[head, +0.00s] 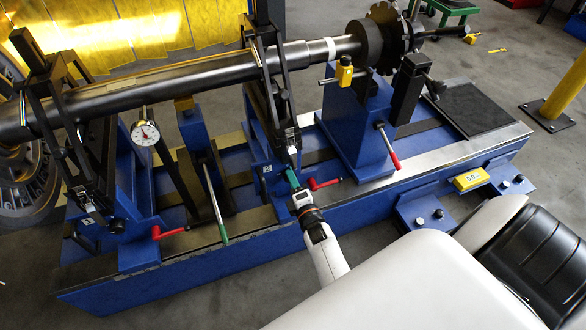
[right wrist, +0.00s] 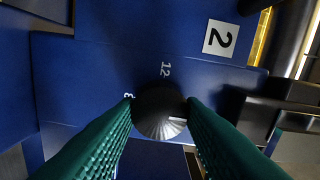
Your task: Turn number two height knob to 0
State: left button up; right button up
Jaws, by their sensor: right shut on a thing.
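The number two height knob (right wrist: 158,112) is a round black knob on a blue panel, with a "2" label (right wrist: 220,38) beside it in the right wrist view. A white "12" and what looks like a "3" are printed around the knob. A pale mark shows at its lower right edge, but I cannot tell the exact setting. My right gripper (right wrist: 160,106) has its green fingers on both sides of the knob and is shut on it. In the head view my right gripper (head: 292,179) is at the blue number two stand (head: 262,180); it hides the knob there. My left gripper is out of view.
A long dark rotor shaft (head: 160,85) lies across the stands. A red-handled lever (head: 324,184) is close to the right of my gripper. A green-handled lever (head: 222,232) and a dial gauge (head: 145,132) are to the left. A yellow box (head: 470,179) sits at the right.

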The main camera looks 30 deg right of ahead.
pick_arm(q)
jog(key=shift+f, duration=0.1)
pick_arm(e)
jog(key=shift+n, duration=0.3)
jog(key=o, duration=1)
